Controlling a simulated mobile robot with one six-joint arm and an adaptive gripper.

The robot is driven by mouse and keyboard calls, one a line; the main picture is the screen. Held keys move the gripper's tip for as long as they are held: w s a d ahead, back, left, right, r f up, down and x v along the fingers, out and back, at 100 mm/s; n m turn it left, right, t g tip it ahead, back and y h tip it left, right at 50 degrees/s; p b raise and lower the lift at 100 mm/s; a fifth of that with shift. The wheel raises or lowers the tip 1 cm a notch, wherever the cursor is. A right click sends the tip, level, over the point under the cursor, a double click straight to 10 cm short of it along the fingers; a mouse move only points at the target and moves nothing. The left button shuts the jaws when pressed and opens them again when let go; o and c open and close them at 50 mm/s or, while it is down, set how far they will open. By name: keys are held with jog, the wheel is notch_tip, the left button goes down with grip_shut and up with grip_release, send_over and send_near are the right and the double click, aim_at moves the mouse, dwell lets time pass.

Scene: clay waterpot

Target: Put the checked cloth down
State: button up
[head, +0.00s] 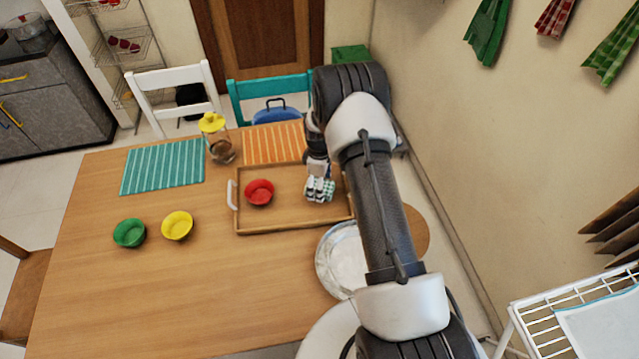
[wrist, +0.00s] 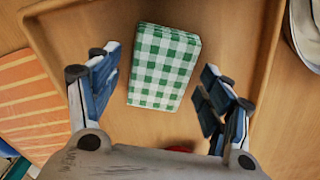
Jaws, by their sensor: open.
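The green-and-white checked cloth (wrist: 165,67) is folded into a neat block and lies on the wooden tray (wrist: 262,75). In the head view it is mostly hidden behind my gripper (head: 318,188), at the right part of the tray (head: 285,227). In the wrist view my gripper (wrist: 160,72) is open, one blue-padded finger on each side of the cloth. Clear gaps show between both fingers and the cloth, so neither touches it.
A red bowl (head: 259,191) sits in the tray left of my gripper. Green (head: 129,233) and yellow (head: 177,226) bowls stand left of the tray. A jar with a yellow top (head: 213,125) stands behind. A large metal dish (head: 343,262) is close to the tray's front right.

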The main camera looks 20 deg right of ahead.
jog(key=s+a+r+m+t+p, duration=0.1)
jog(key=s+a+r+p, duration=0.1)
jog(key=r, duration=1.2)
jog(key=s+a+r+m+p, duration=0.1)
jog(key=s+a+r, duration=0.1)
jog(key=r, duration=1.2)
jog(key=s+a+r+m+t, duration=0.1)
jog(key=s+a+r+m, duration=0.2)
jog(key=s+r, duration=0.65)
jog(key=s+a+r+m+t, duration=0.1)
jog(key=s+a+r+m, duration=0.1)
jog(key=s, duration=0.7)
jog(key=s+a+r+m+t, duration=0.1)
jog(key=s+a+r+m, duration=0.1)
jog(key=s, duration=0.8)
jog(key=shift+s+a+r+m+t, duration=0.25)
jog(key=shift+r+m+t, duration=0.05)
jog(key=shift+r+m, duration=0.4)
jog(key=shift+f+b, duration=0.4)
jog(key=shift+f, duration=0.05)
